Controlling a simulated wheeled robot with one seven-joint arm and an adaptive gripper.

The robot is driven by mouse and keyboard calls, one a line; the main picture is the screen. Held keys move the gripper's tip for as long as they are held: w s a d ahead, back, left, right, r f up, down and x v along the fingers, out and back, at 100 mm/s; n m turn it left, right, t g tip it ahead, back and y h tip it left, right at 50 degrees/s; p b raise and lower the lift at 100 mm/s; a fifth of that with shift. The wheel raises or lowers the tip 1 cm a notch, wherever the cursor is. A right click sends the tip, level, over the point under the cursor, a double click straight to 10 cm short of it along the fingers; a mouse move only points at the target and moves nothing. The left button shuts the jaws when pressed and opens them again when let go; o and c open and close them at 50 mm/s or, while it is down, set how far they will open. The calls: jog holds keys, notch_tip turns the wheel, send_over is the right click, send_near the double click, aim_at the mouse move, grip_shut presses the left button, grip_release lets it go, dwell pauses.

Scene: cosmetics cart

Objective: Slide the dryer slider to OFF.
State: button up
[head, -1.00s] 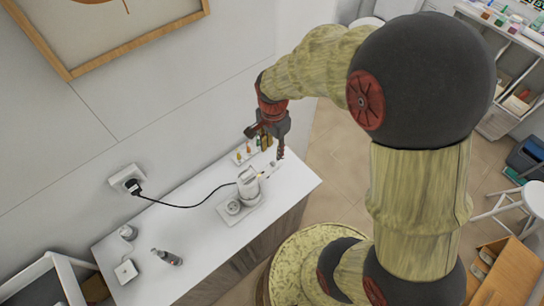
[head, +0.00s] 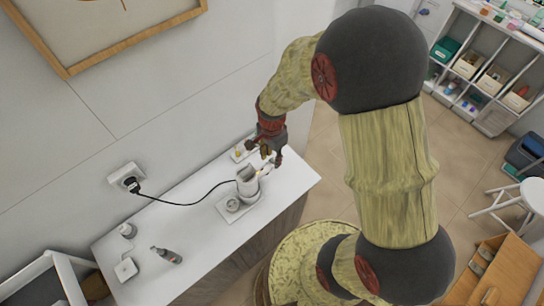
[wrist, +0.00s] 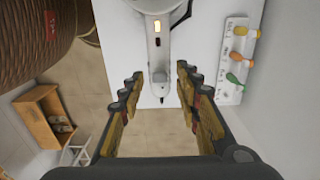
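The white dryer (head: 248,184) stands on a small white base on the counter, its cord running left. In the wrist view, the dryer (wrist: 158,62) points toward me, its narrow end between my fingers. I cannot read any OFF label. My gripper (wrist: 160,92) is open and empty, with one finger on each side of the dryer's end and visible gaps. In the head view, my gripper (head: 265,157) is just above and behind the dryer.
A white holder (wrist: 234,62) with yellow, orange and green pieces lies close on the right in the wrist view. A wall socket (head: 127,178) with a black plug feeds the cord (head: 180,204). The counter's middle (head: 165,220) is mostly clear.

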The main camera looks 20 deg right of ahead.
jog(key=shift+c, duration=0.7)
grip_shut()
